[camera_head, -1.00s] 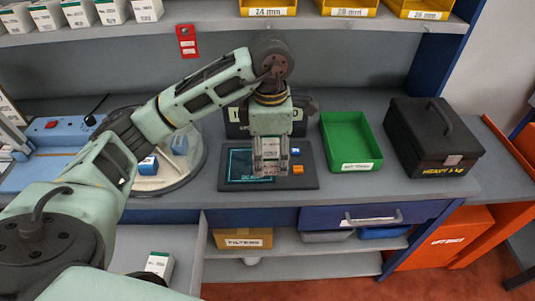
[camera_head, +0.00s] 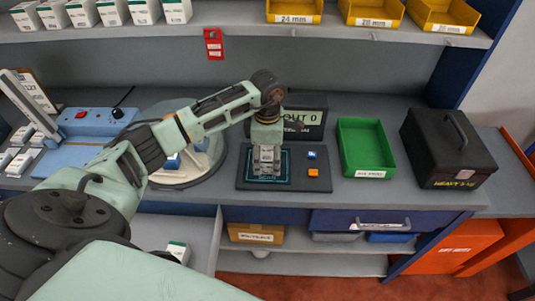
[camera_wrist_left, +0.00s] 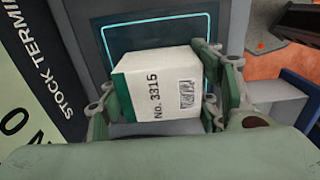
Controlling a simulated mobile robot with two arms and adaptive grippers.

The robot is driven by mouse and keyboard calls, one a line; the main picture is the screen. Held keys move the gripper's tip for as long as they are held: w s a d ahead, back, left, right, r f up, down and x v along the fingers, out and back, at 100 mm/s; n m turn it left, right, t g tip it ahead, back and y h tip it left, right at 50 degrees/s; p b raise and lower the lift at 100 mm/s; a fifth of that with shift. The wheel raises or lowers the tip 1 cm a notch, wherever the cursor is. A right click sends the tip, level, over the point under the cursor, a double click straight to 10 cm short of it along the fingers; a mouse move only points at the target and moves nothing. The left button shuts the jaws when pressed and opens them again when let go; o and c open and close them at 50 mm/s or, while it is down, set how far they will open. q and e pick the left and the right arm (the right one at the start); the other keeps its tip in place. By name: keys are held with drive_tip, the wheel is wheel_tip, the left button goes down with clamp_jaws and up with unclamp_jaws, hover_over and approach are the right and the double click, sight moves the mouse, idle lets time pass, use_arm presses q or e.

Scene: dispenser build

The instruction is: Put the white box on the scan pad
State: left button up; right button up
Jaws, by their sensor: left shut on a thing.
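My left gripper (camera_head: 266,168) is shut on the white box (camera_wrist_left: 165,85), which has a green end and a label reading "No. 3315". In the head view the gripper points down over the left part of the dark scan pad (camera_head: 310,186), inside its glowing cyan outline. The box is mostly hidden by the fingers there. In the left wrist view the box sits between both fingers, with the cyan-lined pad (camera_wrist_left: 120,35) behind it. I cannot tell whether the box touches the pad. My right gripper is not in view.
The stock terminal (camera_head: 306,121) stands just behind the pad. A green bin (camera_head: 364,148) and a black case (camera_head: 448,147) stand to its right. A round turntable (camera_head: 205,175) is at its left, under my left arm. A shelf with boxes and yellow bins runs above.

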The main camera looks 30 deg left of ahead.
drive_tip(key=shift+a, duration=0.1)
use_arm(q)
drive_tip(key=shift+f, duration=0.2)
drive_tip(key=o, duration=1.3)
drive_tip(key=shift+o, duration=0.2)
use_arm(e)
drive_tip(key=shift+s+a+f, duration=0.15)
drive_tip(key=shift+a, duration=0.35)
use_arm(q)
drive_tip(key=shift+r, duration=0.15)
